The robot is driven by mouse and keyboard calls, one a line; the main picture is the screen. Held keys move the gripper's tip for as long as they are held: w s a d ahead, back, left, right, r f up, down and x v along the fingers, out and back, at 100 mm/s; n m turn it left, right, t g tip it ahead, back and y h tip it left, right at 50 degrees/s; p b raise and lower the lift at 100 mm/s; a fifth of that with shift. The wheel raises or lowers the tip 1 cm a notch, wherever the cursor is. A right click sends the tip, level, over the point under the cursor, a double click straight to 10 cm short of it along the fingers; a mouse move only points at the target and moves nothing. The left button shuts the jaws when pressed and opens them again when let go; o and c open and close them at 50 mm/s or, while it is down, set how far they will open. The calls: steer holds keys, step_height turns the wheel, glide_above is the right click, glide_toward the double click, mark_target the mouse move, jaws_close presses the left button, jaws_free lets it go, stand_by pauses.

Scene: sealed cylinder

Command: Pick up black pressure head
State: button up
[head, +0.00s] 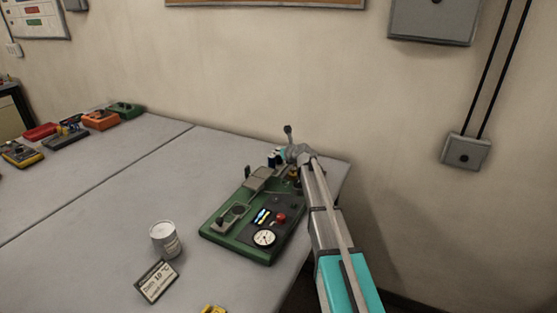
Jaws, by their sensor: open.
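A green test rig (210,228) lies on the grey table, with a dial gauge (264,238), a red knob (281,218) and metal parts on it. My arm reaches in from the lower right to the rig's far end. My gripper (274,160) is small in the head view, open, above or beside that far end; its exact height over the rig cannot be told. I cannot clearly pick out the black pressure head; it may be among the small dark parts by my gripper or hidden behind my wrist.
An orange device (100,120) and several other devices sit at the far left. The wall is close behind the table. The table's middle is clear.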

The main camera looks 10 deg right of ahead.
steer(key=shift+c, duration=0.2)
stand_by(0.3)
jaws_close()
steer(key=shift+r, duration=0.2)
step_height(320, 180, up, 2)
steer(key=shift+p, duration=1.25)
steer(key=s+d+r+p, duration=0.4)
steer(key=s+r+p, duration=0.6)
steer(key=s, duration=0.3)
steer(key=shift+s+d+r+p, duration=0.15)
steer(key=shift+d+r+p, duration=0.05)
steer(key=shift+r+p, duration=0.1)
